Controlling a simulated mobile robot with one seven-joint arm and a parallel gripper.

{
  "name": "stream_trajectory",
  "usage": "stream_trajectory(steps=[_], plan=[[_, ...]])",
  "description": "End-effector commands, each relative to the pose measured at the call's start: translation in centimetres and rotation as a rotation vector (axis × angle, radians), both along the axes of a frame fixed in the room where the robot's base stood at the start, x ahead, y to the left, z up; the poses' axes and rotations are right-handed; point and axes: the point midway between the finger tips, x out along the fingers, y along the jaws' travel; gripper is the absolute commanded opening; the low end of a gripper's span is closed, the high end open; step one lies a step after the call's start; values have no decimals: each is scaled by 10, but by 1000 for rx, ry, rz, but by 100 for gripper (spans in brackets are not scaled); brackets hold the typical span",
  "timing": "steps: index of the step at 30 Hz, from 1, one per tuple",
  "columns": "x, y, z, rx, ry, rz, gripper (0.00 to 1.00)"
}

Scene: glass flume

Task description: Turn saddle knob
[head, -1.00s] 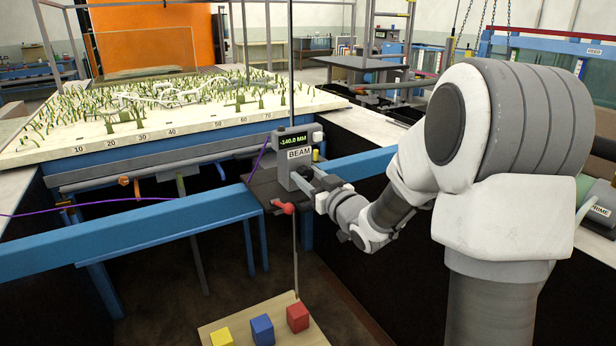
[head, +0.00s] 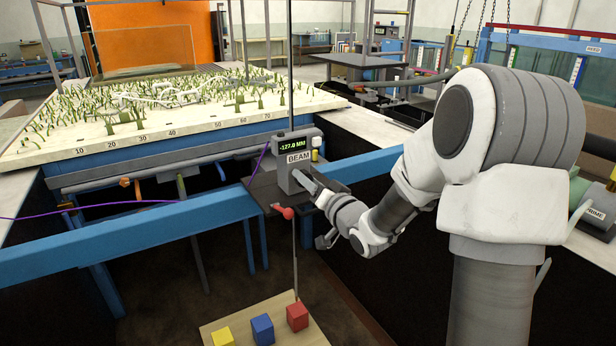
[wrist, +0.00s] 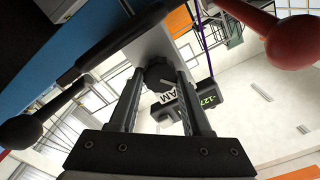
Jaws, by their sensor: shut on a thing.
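The saddle knob (wrist: 160,76) is a dark round knob with a pale line on its face, under the grey saddle block marked BEAM (head: 286,178). My gripper (wrist: 160,82) has one finger on each side of the knob and is shut on it. In the head view my gripper (head: 308,186) reaches the front of the block from the right, and it hides the knob there. The display (head: 294,143) on the block appears to read -127.0 MM in green.
A red-ended handle (head: 284,212) sticks out just below the block; a red ball (wrist: 298,42) is close in the wrist view. A thin vertical rod (head: 291,60) rises behind the block. A blue beam (head: 150,222) crosses below. Coloured cubes (head: 262,329) sit on a board lower down.

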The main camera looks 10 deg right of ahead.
Motion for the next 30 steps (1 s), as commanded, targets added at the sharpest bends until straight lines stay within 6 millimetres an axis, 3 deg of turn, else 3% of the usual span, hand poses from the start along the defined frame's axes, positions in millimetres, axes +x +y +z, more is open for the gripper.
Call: stream_trajectory(steps=[30], plan=[[1,-2,1,923,298,0,0]])
